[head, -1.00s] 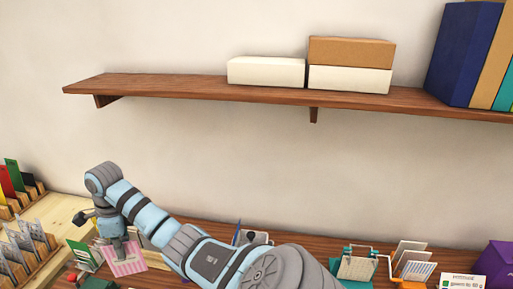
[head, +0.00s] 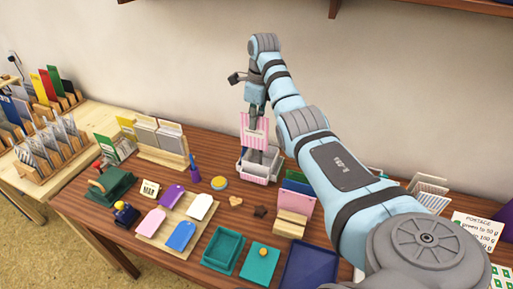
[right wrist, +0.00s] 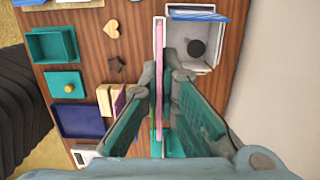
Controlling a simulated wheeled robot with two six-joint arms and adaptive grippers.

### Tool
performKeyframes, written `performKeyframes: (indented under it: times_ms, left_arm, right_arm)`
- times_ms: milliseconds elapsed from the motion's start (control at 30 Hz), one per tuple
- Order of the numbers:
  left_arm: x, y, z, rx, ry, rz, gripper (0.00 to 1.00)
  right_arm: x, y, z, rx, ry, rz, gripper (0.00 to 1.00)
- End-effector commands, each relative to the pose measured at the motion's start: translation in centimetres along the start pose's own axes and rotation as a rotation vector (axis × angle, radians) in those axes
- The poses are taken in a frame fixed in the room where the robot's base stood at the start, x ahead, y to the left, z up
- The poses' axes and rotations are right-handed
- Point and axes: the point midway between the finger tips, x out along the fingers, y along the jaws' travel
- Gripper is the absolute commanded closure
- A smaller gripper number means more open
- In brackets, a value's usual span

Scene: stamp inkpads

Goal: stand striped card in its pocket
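The pink-and-white striped card (head: 254,132) is upright in my right gripper (head: 257,125), at the back of the table in the head view. In the right wrist view the card shows edge-on as a thin pink strip (right wrist: 159,60) between the two fingers of the gripper (right wrist: 163,78). The fingers are closed onto it. The card hangs by the pale wire-sided tray (head: 262,176); I cannot tell whether it touches the tray. A wooden rack (head: 155,156) with several upright cards stands to the left. Which pocket is the striped card's is not clear. My left gripper is out of view.
A purple pointed object (head: 194,172) stands between rack and tray. Green and pink cards (head: 297,190) stand in a holder to the right. A tag board (head: 150,229), a green tray (head: 222,250) and a blue tray (head: 310,266) lie in front. A shelf (head: 420,5) hangs above.

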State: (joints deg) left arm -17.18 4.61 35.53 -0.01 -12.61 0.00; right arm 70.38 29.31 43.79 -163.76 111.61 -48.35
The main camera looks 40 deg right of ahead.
Motion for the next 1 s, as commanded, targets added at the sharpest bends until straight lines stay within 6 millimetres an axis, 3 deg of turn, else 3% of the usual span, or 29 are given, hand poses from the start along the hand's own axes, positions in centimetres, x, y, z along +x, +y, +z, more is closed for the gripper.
performKeyframes:
  times_ms: [33, 67, 167, 500, 600, 933, 1000]
  left_arm:
    - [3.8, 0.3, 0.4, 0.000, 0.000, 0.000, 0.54]
    - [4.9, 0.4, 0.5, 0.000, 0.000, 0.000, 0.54]
    - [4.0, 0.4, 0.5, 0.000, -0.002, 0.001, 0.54]
    - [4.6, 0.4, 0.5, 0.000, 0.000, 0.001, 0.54]
    - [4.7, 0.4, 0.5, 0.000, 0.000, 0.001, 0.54]
    - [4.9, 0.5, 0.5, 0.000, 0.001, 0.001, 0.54]
    - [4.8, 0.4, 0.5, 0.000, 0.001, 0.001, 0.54]
  right_arm:
    - [3.8, 0.0, -0.5, 0.000, 0.001, 0.000, 1.00]
    - [4.9, 0.0, -0.6, 0.000, 0.001, 0.000, 1.00]
    - [7.2, 0.1, -1.0, -0.001, 0.005, 0.003, 1.00]
    - [13.4, 0.1, -1.6, -0.001, 0.002, 0.002, 1.00]
    - [14.3, 0.1, -1.7, -0.002, 0.001, 0.001, 1.00]
    - [14.7, 0.1, -1.7, -0.002, 0.001, 0.001, 1.00]
    - [14.6, 0.1, -1.7, -0.002, 0.000, 0.001, 0.86]
